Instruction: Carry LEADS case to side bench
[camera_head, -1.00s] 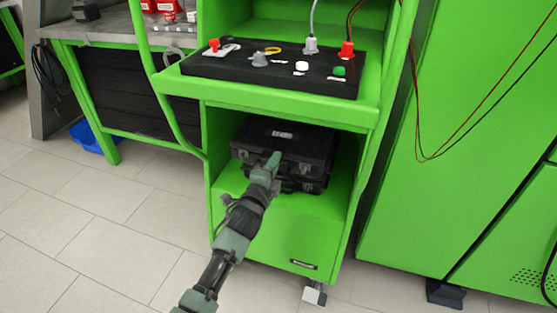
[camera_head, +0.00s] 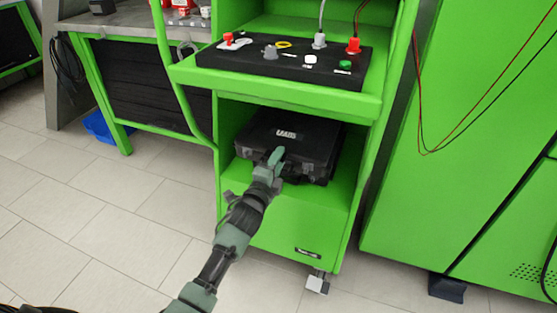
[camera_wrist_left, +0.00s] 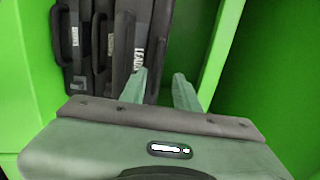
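The black LEADS case (camera_head: 307,141), with white lettering on its lid, lies flat on top of a stack inside the green cart's lower compartment. In the left wrist view the LEADS case (camera_wrist_left: 150,35) and the darker cases beside it (camera_wrist_left: 75,55) appear turned on their side. My left gripper (camera_head: 276,158) is at the front edge of the LEADS case. In the left wrist view the left gripper (camera_wrist_left: 160,85) has its two fingers apart, with one overlapping the case near the lettering; I cannot tell whether they touch it. My right gripper is not in view.
The green cart (camera_head: 290,225) has walls close on both sides of the stack. A shelf with a black connector panel (camera_head: 285,65) hangs above it. A workbench (camera_head: 140,18) stands at the left. A large green cabinet (camera_head: 470,130) stands at the right. Tiled floor is clear at the left.

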